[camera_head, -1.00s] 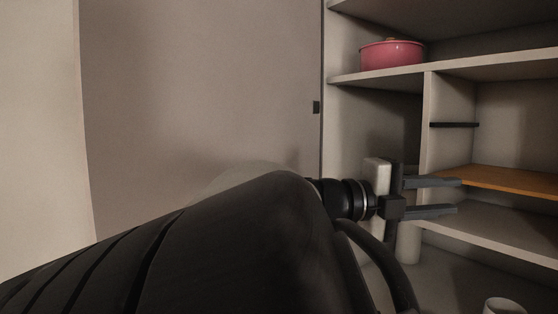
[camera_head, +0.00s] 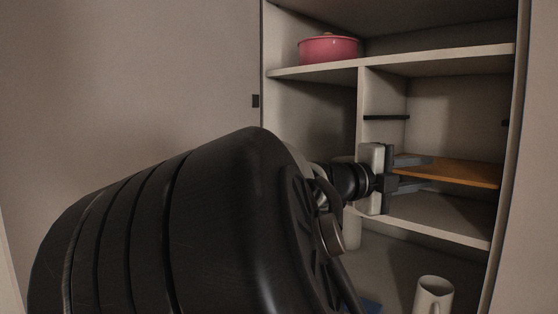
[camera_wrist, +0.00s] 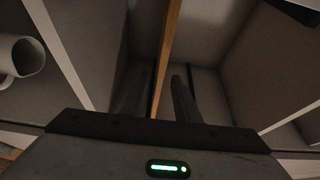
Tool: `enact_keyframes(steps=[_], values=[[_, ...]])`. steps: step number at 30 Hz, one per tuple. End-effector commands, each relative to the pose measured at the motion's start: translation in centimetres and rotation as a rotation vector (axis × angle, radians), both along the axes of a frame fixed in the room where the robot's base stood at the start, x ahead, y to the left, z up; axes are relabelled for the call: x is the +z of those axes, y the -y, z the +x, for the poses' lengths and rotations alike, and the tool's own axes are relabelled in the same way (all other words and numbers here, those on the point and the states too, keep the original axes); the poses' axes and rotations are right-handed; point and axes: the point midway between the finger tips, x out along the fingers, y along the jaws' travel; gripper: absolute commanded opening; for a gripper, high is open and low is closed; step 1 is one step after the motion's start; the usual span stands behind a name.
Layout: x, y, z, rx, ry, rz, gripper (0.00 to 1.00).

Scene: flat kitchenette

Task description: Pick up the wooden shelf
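The wooden shelf (camera_head: 462,173) is a thin, flat orange-brown board in the right-hand compartment of the cupboard. In the wrist view it shows edge-on as a narrow upright strip (camera_wrist: 170,50). My gripper (camera_head: 426,172) is at the shelf's left front part, one dark finger above the board and one below. In the wrist view my gripper (camera_wrist: 162,76) has its fingers apart, on either side of the strip, with gaps visible. It is open and does not appear clamped on the board.
A pink pot (camera_head: 328,49) stands on the upper cupboard shelf (camera_head: 440,62). A pale upright divider (camera_head: 371,110) is left of the compartment, and a black strip (camera_head: 386,117) is above the board. A white mug (camera_head: 433,295) stands lower right, near the cupboard's right side wall (camera_head: 508,170).

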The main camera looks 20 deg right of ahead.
Motion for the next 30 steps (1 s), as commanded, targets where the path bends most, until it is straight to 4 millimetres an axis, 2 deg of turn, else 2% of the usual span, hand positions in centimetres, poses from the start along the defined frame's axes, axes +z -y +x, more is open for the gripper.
enact_keyframes(steps=[3, 7, 17, 18, 23, 30], values=[[-0.2, 2.2, -0.4, -0.006, -0.001, 0.001, 0.29], [-0.2, 3.6, -0.3, -0.004, -0.001, 0.000, 0.29], [-0.2, 4.3, -0.1, 0.000, -0.001, 0.001, 0.29], [-0.2, 4.3, -0.1, 0.000, -0.001, 0.000, 0.27], [-0.2, 4.3, -0.1, -0.001, -0.001, 0.001, 0.00], [-0.1, 4.3, -0.1, -0.001, 0.000, -0.001, 0.00]])
